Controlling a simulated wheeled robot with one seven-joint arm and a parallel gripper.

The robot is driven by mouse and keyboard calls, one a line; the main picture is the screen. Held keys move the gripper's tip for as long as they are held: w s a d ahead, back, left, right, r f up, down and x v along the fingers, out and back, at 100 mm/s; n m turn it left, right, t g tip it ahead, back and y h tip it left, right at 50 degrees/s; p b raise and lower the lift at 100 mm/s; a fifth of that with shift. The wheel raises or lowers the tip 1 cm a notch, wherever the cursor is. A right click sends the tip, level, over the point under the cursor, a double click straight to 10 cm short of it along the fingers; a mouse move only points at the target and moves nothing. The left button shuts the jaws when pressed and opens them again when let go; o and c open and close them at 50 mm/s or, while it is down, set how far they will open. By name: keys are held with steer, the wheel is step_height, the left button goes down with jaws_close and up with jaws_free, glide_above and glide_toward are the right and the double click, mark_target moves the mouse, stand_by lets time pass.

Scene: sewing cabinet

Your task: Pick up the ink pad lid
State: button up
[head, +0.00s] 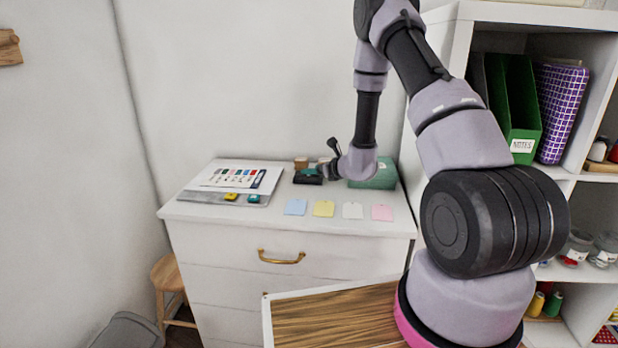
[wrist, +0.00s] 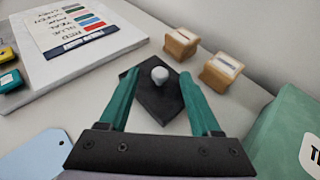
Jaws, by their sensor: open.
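The ink pad lid (wrist: 158,99) is a flat, dark, square-looking piece with a pale round knob (wrist: 160,75) on top. It lies on the white cabinet top. In the head view a dark piece (head: 303,179) shows at the same place, partly hidden by my gripper. My gripper (wrist: 160,73) is open, with its teal fingers on either side of the knob in the wrist view. Nothing is held. I cannot tell how far above the lid the fingertips are.
Two wooden stamps (wrist: 180,43) (wrist: 221,71) stand just behind the lid. A teal box (head: 375,178) is close on the right. A grey board (wrist: 85,57) with a printed card lies left. Several coloured tags, including a blue one (head: 295,207), lie along the front.

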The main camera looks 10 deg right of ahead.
steer(key=x, duration=0.3)
steer(key=shift+w+f, duration=0.15)
steer(key=shift+w, duration=0.05)
steer(key=shift+c, duration=0.3)
jaws_close()
